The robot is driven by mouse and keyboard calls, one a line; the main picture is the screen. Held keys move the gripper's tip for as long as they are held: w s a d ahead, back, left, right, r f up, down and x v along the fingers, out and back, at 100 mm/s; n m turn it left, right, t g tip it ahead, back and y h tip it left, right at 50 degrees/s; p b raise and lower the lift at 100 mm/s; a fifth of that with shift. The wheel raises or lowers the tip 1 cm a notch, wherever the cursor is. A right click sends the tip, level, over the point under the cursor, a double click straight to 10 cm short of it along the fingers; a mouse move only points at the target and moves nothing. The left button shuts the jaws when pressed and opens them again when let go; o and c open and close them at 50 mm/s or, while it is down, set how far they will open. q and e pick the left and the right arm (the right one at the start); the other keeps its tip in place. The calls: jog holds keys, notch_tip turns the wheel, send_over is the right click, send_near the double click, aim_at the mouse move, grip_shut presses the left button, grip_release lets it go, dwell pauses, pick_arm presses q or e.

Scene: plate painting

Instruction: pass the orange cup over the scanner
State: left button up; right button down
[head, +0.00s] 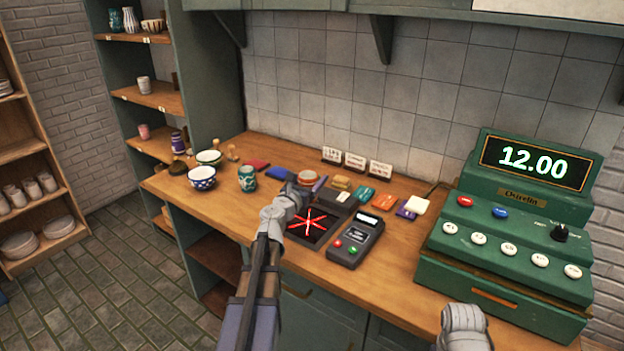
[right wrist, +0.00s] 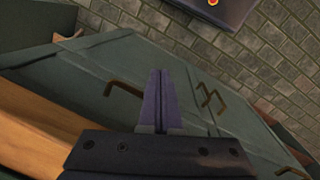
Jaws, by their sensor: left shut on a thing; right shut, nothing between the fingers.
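The scanner (head: 304,237) is a dark plate set in the wooden counter, with bright red crossing lines on its face. My left gripper (head: 301,188) is shut on a small cup (head: 309,177) with an orange-pink top, behind the scanner's lit face in the head view. The gripper hides most of the cup, so its height above the counter is hard to tell. My right gripper (right wrist: 162,100) is shut and empty in the right wrist view, in front of green cabinet fronts. In the head view only part of my right arm shows, at the bottom right.
A card terminal (head: 355,242) stands right of the scanner. A green cash register (head: 510,235) reading 12.00 stands at the right. A blue patterned bowl (head: 202,179), a second bowl (head: 209,157) and a teal cup (head: 247,179) stand at the left. Coloured packets lie behind.

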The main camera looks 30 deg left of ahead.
pick_arm(q)
jog(key=shift+r, duration=0.2)
notch_tip(320, 180, up, 5)
jog(key=p, duration=0.5)
jog(key=shift+f, duration=0.1)
dwell(1.5)
